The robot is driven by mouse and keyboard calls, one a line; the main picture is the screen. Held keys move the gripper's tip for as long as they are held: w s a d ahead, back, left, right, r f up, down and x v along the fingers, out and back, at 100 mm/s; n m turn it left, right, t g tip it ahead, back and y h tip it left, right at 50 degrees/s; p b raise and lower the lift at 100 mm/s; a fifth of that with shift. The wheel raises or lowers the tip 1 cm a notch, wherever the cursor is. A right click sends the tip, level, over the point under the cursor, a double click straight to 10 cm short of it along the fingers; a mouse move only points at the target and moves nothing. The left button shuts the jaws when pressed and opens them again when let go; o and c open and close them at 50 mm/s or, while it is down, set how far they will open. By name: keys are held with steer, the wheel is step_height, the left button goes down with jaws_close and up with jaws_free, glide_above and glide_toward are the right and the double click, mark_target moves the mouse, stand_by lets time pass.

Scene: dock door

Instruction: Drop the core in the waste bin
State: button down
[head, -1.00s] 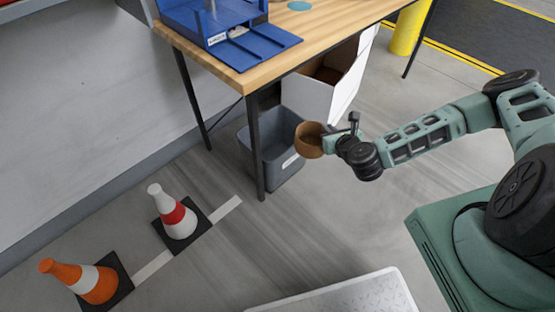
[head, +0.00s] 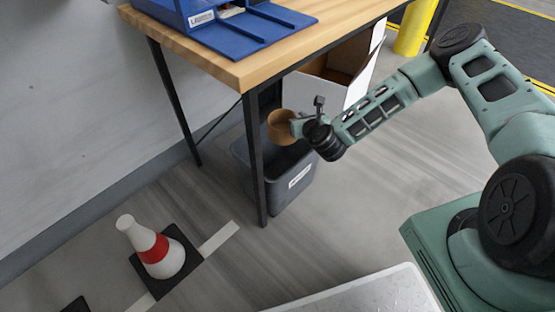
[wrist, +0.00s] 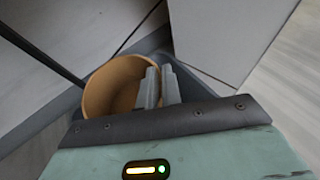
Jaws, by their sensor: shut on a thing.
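The core (head: 282,127) is a short brown cardboard tube, held at the end of my arm in the head view. In the wrist view the core (wrist: 112,86) shows as an open ring, with its wall at the fingers. My gripper (wrist: 158,88) is shut on the core's wall; it also shows in the head view (head: 298,127). The waste bin (head: 296,182) is dark grey with a white label and stands on the floor under the table. The core is above the bin's opening in the head view. In the wrist view the bin's rim (wrist: 62,103) shows partly behind the core.
A wooden table (head: 240,72) with dark legs stands over the bin; one front leg (head: 257,165) is close to the core. A white box (head: 345,85) stands behind the bin. A blue fixture (head: 255,35) is on the table. A cone (head: 155,250) stands at lower left.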

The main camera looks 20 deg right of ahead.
steer(key=shift+w+f+b, duration=0.1)
steer(key=shift+f+b, duration=2.35)
steer(key=shift+f, duration=0.6)
steer(key=shift+r, duration=0.1)
steer(key=c, duration=1.5)
jaws_free()
steer(key=p+v, duration=0.5)
steer(key=v, duration=1.2)
steer(key=shift+s+p, duration=0.2)
steer(key=shift+p, duration=0.2)
steer(key=shift+r, duration=0.15)
